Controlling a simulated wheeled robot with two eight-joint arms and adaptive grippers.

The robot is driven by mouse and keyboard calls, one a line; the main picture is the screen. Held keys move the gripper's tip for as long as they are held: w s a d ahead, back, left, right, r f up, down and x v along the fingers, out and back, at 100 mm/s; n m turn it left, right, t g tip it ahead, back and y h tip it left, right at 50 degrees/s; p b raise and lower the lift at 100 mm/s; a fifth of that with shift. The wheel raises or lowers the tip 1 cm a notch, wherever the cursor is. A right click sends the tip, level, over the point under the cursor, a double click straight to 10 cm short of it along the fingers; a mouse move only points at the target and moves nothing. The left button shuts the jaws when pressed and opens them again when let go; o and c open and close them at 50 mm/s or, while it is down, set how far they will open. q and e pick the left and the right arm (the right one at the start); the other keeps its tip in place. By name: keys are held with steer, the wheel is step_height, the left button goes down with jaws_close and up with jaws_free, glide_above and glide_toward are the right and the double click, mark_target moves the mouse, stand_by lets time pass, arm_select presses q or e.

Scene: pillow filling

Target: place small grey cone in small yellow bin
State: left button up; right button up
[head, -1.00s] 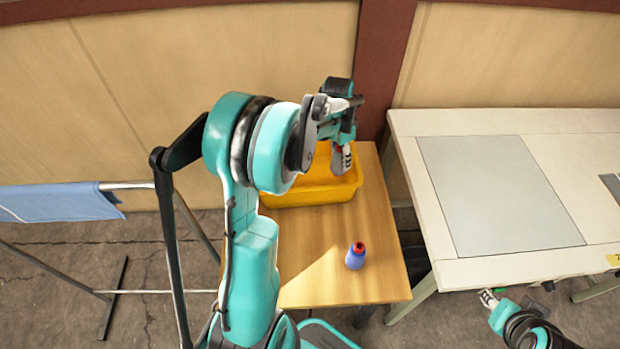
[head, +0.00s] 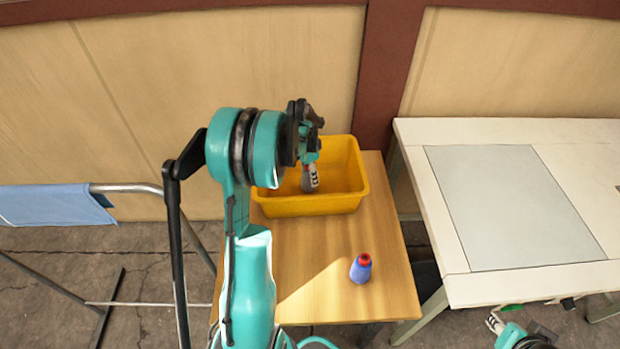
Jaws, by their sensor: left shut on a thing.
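The small yellow bin (head: 315,206) stands at the back of the wooden table, open at the top. My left gripper (head: 311,176) reaches over the bin and is shut on the small grey cone (head: 307,187). The cone hangs within the bin's opening as seen from above; the fingers hide part of it, and I cannot tell whether it touches the bin's floor. My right gripper (head: 495,323) is low at the bottom right, near the white table's front edge, and its jaw opening is unclear.
A blue cone with a red top (head: 361,268) stands on the wooden table (head: 310,265), in front of the bin. A white table (head: 420,180) with a grey panel is to the right. A metal rack with blue cloth (head: 55,204) is at the left.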

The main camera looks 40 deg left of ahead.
arm_select(q)
steer(key=shift+f, duration=0.35)
steer(key=shift+r, duration=0.15)
steer(key=o, duration=1.2)
steer(key=shift+o, duration=0.2)
